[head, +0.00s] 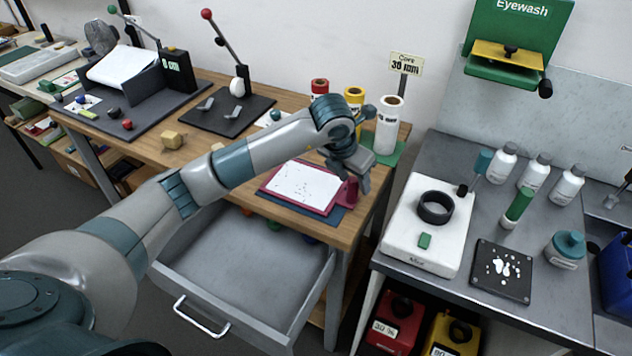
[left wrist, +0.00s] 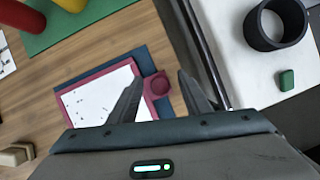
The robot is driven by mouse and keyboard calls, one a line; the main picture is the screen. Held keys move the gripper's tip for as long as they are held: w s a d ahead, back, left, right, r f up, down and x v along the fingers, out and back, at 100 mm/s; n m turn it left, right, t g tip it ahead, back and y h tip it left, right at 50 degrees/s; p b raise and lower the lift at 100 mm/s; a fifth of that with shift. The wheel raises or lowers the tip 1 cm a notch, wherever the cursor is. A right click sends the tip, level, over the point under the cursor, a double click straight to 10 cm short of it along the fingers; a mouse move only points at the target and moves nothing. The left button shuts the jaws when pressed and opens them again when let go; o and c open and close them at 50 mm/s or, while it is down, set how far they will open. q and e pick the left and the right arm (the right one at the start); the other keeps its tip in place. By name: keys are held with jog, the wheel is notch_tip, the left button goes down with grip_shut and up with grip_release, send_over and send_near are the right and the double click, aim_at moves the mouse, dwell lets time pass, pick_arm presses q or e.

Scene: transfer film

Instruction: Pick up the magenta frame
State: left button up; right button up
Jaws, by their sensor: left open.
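The magenta frame (head: 348,192) lies flat on a dark blue mat (head: 327,217) near the front right corner of the wooden table, with a white speckled sheet inside it. In the left wrist view the frame's magenta grip tab (left wrist: 158,86), with a round dimple, shows between my fingers. My left gripper (head: 360,183) reaches down over the right end of the frame. In the left wrist view my left gripper (left wrist: 160,77) is open, its fingers on either side of the tab. Whether they touch it I cannot tell. My right gripper is not in view.
An open grey drawer (head: 243,268) juts out below the table. Right of a gap, a grey bench holds a white device (head: 418,245) with a black ring (head: 436,207).

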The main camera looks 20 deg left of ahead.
pick_arm(q)
jog(key=shift+w+f, duration=0.1)
jog(key=shift+f, duration=0.2)
grip_shut()
jog(key=shift+r, duration=0.15)
dwell(0.3)
